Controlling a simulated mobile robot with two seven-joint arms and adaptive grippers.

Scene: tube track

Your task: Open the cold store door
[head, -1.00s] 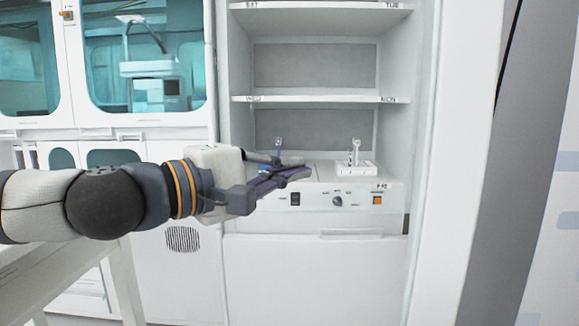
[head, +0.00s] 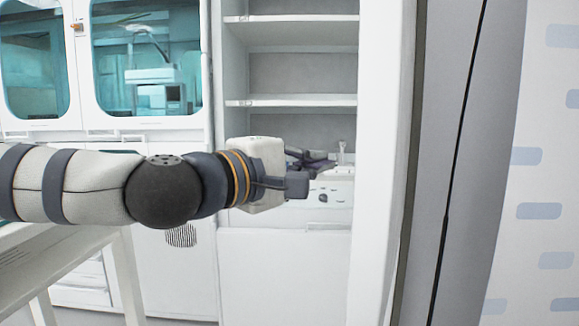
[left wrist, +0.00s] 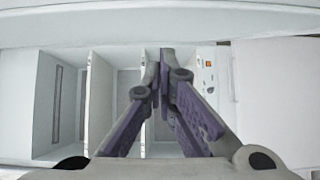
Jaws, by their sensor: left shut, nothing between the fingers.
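No door that I can surely name as the cold store door shows. A tall white upright panel (head: 380,170) stands right of an open shelf unit, with a grey panel (head: 440,170) beyond it; I cannot tell whether either is a door. My left gripper (head: 320,163) is shut and empty in front of the shelf unit's worktop. In the left wrist view its purple-sided fingers (left wrist: 164,65) meet at the tips with nothing between them. No handle shows near the fingers. My right gripper is not in view.
The open shelf unit has white shelves (head: 290,102) and a control panel (head: 330,196), partly hidden by my gripper. A glass-fronted cabinet (head: 150,118) stands at the left. A white table (head: 85,260) is at the lower left. A patterned wall (head: 540,200) fills the far right.

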